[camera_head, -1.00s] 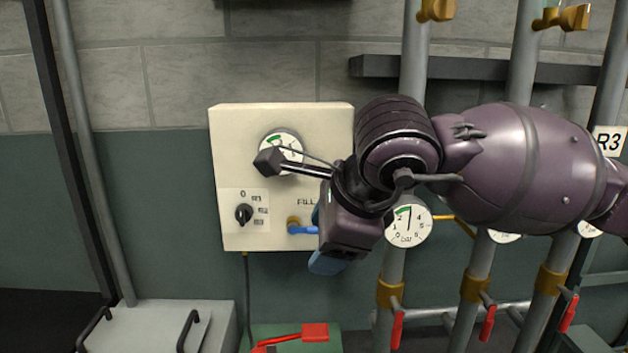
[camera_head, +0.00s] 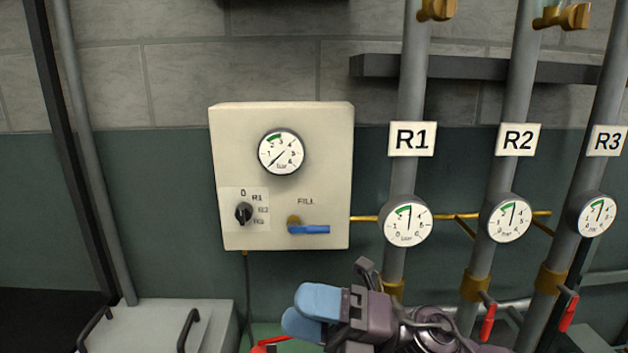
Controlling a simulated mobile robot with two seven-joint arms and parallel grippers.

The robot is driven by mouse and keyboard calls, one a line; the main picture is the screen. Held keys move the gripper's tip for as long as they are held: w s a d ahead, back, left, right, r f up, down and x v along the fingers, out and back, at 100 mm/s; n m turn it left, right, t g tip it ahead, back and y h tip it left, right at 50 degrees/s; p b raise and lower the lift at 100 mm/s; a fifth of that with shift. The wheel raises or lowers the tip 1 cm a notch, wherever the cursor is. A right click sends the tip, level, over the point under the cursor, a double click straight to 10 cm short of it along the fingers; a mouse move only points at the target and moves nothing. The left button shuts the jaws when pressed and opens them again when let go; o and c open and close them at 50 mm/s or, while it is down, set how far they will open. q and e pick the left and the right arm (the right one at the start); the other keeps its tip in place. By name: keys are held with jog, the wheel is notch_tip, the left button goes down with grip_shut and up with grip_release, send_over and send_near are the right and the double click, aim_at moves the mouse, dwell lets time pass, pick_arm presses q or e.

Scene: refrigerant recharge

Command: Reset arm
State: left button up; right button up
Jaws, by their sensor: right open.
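My right gripper (camera_head: 312,312) shows at the bottom centre in the head view, its blue-tipped fingers pointing left. It is open, with nothing seen between the fingers. It is below the cream control box (camera_head: 330,170) and apart from it. The box carries a round gauge (camera_head: 281,152), a black selector knob (camera_head: 243,213) marked 0, R1 and further positions, and a blue FILL lever (camera_head: 310,229) lying level to the right. My left gripper is not in view.
Grey pipes labelled R1 (camera_head: 412,138), R2 (camera_head: 517,139) and R3 (camera_head: 606,140) stand at the right, with gauges and red-handled valves (camera_head: 488,321). A grey case (camera_head: 160,322) with black handles is at the lower left. A red tool lies partly hidden behind my gripper.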

jog(key=w+d+f+m+t+h, duration=0.2)
jog(key=d+f+m+t+h, duration=0.55)
jog(key=m, duration=0.65)
jog(key=w+d+f+m+t+h, duration=0.2)
jog(key=d+f+m+t+h, duration=0.3)
jog(key=d+f+m+t, duration=0.5)
jog(key=s+d+f+m+g+h, duration=0.3)
jog(key=s+f+m, duration=0.4)
jog(key=f, duration=0.4)
jog(key=s+d+f+m+g+h, duration=0.3)
jog(key=s+d+f+m+h, duration=0.3)
jog(key=s+d+f+m, duration=0.2)
notch_tip(320, 180, down, 4)
jog(key=shift+s+r, duration=0.1)
jog(key=shift+s, duration=1)
